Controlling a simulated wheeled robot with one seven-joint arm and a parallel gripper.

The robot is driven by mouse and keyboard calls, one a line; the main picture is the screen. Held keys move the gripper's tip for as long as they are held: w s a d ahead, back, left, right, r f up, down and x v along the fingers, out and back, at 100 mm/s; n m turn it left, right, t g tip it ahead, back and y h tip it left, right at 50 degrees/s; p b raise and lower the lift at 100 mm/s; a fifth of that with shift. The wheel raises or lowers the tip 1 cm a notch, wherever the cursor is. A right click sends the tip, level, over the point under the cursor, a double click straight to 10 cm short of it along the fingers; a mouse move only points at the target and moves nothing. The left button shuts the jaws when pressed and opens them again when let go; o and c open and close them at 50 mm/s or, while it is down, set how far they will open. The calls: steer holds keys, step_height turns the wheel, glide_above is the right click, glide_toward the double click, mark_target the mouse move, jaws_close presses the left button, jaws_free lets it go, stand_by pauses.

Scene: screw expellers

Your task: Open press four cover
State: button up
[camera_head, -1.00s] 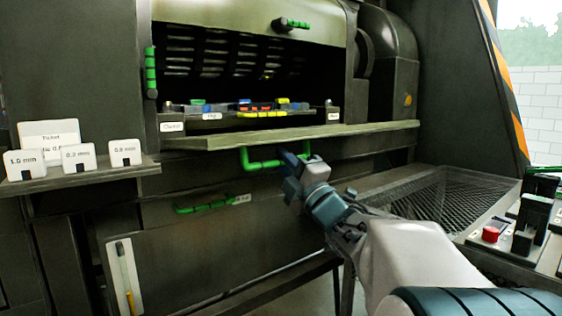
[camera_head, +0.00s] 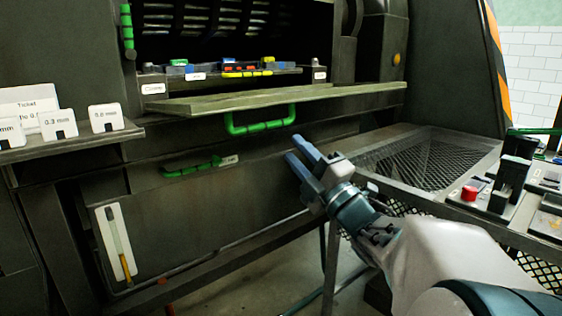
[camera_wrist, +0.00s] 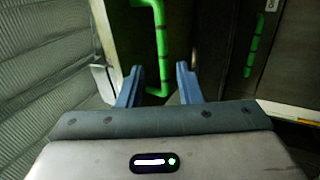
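The press has an open front at the top with a shelf-like flap (camera_head: 280,96) below it. A green U-shaped handle (camera_head: 262,126) hangs under this flap. A lower front panel (camera_head: 190,220) has a green bar handle (camera_head: 193,168) with a small label that I cannot read. I cannot tell which part is the press four cover. My gripper (camera_head: 295,150) is open and empty, just below and right of the U-shaped handle, apart from it. In the wrist view, a green handle (camera_wrist: 162,45) shows beyond and between the parted fingers (camera_wrist: 158,84). Another green handle (camera_wrist: 255,45) is at right.
A mesh tray (camera_head: 430,160) lies right of my gripper, and a control panel with a red button (camera_head: 469,193) is beyond it. A ledge with white thickness cards (camera_head: 106,118) is at left. Coloured blocks (camera_head: 240,70) sit inside the opening. A gauge (camera_head: 119,245) is on the lower panel.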

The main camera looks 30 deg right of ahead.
steer(key=shift+v, duration=1.65)
